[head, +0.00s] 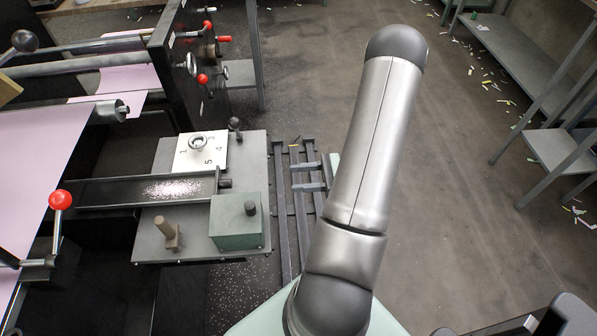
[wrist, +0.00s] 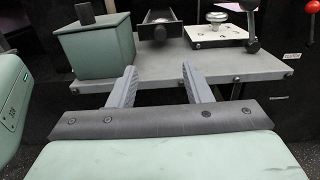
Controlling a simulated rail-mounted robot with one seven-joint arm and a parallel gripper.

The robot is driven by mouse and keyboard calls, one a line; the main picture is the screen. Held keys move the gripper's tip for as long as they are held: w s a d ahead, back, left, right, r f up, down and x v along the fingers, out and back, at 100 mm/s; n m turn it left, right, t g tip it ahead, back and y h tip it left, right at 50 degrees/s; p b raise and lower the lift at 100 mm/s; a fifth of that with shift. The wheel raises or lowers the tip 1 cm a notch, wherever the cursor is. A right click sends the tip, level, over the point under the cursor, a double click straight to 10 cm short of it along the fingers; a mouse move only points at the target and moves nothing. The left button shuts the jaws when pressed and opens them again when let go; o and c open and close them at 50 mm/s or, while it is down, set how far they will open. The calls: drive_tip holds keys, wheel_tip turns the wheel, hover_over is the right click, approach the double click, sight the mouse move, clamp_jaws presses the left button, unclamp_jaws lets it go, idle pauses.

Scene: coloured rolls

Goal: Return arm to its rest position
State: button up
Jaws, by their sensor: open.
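My gripper (wrist: 160,88) is open and empty in the wrist view, its two grey fingers spread apart in front of the edge of a grey bench plate (wrist: 240,72). In the head view its fingers (head: 308,175) point left toward the same plate (head: 258,165), just off its right edge. My silver arm (head: 372,140) stands in the middle right and hides most of the gripper's body.
The plate carries a green box (head: 236,225), a numbered white dial plate (head: 200,152), a wooden peg (head: 168,233) and a trough with pink scraps (head: 172,188). Pink rolls (head: 40,165) and red-knobbed levers (head: 60,200) lie left. Floor (head: 460,200) right of the arm is open; shelves (head: 540,70) stand beyond.

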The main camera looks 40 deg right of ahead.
drive_tip(key=s+a+r+n+g+h+p, duration=0.4)
drive_tip(key=a+r+n+h, duration=0.4)
drive_tip(key=r+n, duration=0.4)
drive_tip(key=s+a+r+n+g+h+p, duration=0.3)
drive_tip(key=a+r+n+g+h, duration=0.3)
drive_tip(key=a+r+n, duration=0.55)
drive_tip(key=shift+n+h, duration=0.5)
drive_tip(key=shift+n, duration=0.05)
drive_tip(key=f+b, duration=0.4)
drive_tip(key=f, duration=0.1)
drive_tip(key=d+f+b, duration=0.1)
drive_tip(key=f+b, duration=0.3)
drive_tip(key=f, duration=0.1)
drive_tip(key=d+f+b, duration=0.1)
drive_tip(key=f+b, duration=0.3)
drive_tip(key=f, duration=0.1)
drive_tip(key=shift+w+d, duration=0.2)
drive_tip(key=shift+r+p, duration=0.2)
drive_tip(key=shift+p, duration=0.1)
